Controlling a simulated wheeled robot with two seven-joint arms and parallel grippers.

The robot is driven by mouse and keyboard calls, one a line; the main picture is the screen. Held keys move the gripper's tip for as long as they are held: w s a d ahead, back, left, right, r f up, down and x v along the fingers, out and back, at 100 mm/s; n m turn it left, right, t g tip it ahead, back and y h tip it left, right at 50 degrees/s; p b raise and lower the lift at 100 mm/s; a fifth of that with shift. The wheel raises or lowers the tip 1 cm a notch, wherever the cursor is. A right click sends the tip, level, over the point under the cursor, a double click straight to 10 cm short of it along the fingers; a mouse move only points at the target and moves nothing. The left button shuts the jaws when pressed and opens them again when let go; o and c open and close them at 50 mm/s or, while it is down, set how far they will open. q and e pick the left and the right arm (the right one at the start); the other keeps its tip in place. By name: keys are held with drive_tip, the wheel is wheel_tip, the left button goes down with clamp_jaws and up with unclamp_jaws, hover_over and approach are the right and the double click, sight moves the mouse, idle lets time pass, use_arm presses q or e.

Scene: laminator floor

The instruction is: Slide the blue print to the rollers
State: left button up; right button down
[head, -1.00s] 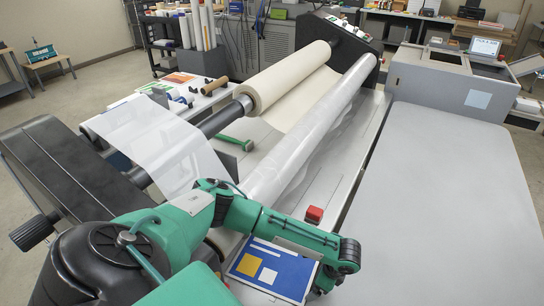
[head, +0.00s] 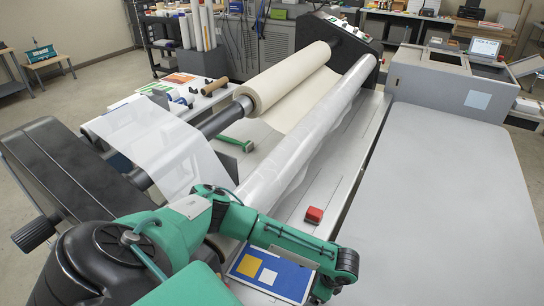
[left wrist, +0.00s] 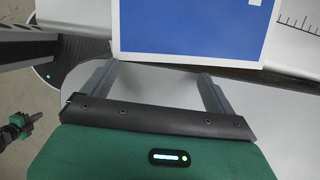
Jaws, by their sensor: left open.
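The blue print (head: 291,279), with a yellow square, a white square and white edging, lies flat on the machine's bed at the bottom centre of the head view. It also fills the top of the left wrist view (left wrist: 190,25). My left gripper (left wrist: 158,70) is open, with its two grey fingers spread and nothing between them. Its fingertips are near the print's near edge; I cannot tell whether they touch. In the head view my left forearm crosses above the print and hides part of it. A long roller wrapped in clear film (head: 310,130) runs behind the print.
A cream roll (head: 290,75) lies left of the film roller. A red block (head: 314,214) sits on the bed behind my left forearm. A green-handled tool (head: 232,143) lies on the bed. The grey table (head: 440,190) on the right is clear.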

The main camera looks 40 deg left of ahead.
use_arm(q)
drive_tip(key=shift+s+d+f, duration=0.1)
drive_tip(key=shift+s+d, duration=0.15)
drive_tip(key=shift+s, duration=0.2)
drive_tip(key=shift+a+f, duration=0.1)
drive_tip(key=shift+f, duration=0.05)
